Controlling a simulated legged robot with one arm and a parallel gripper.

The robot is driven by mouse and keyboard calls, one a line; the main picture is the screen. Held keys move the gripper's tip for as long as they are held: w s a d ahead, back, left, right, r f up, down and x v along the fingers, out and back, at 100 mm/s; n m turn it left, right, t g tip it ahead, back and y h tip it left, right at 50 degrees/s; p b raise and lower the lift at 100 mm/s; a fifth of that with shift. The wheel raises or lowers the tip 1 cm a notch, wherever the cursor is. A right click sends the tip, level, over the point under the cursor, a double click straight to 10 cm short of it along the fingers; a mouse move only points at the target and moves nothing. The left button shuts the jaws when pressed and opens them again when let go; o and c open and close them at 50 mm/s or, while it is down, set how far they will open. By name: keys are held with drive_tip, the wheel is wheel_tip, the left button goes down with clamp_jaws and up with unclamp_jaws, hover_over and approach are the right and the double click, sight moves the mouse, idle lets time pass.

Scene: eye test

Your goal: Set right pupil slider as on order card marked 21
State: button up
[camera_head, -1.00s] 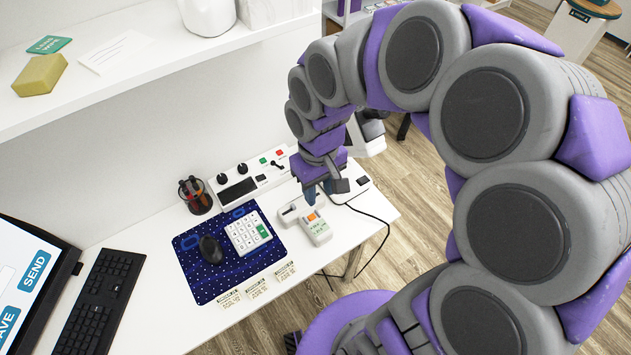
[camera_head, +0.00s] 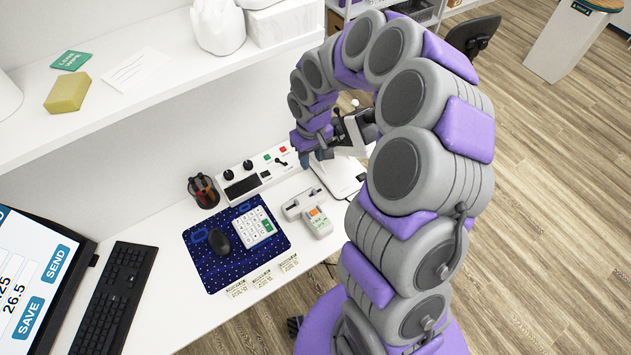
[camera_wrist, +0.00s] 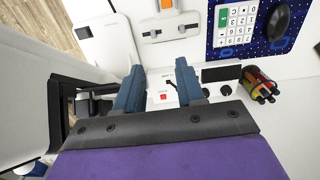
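My gripper (camera_head: 317,152) hangs over the back of the desk, by the right end of a white control panel (camera_head: 243,187). In the wrist view its two blue fingers (camera_wrist: 159,92) are apart with nothing between them; the panel with a red button (camera_wrist: 162,97) lies beyond the gap. A small white bar device with grey ends (camera_head: 298,204) lies on the desk; it also shows in the wrist view (camera_wrist: 171,30). I cannot tell whether it carries the right pupil slider. Several small printed cards (camera_head: 262,278) line the front edge; their numbers are unreadable.
A calculator (camera_head: 253,227) and mouse (camera_head: 219,241) rest on a blue mat (camera_head: 212,278). A pen cup (camera_head: 204,191), keyboard (camera_head: 110,300) and screen (camera_head: 35,275) stand leftward. A shelf (camera_head: 150,95) overhangs the back.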

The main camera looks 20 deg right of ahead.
sight(314, 190)
drive_tip(key=f, duration=0.6)
drive_tip(key=w+f+b, duration=0.1)
drive_tip(key=f, duration=0.5)
drive_tip(key=d+f, duration=0.1)
drive_tip(key=f, duration=0.6)
drive_tip(key=shift+w+f+b, duration=0.1)
drive_tip(key=shift+w+b, duration=0.2)
drive_tip(key=shift+b, duration=0.05)
clamp_jaws()
idle(0.7)
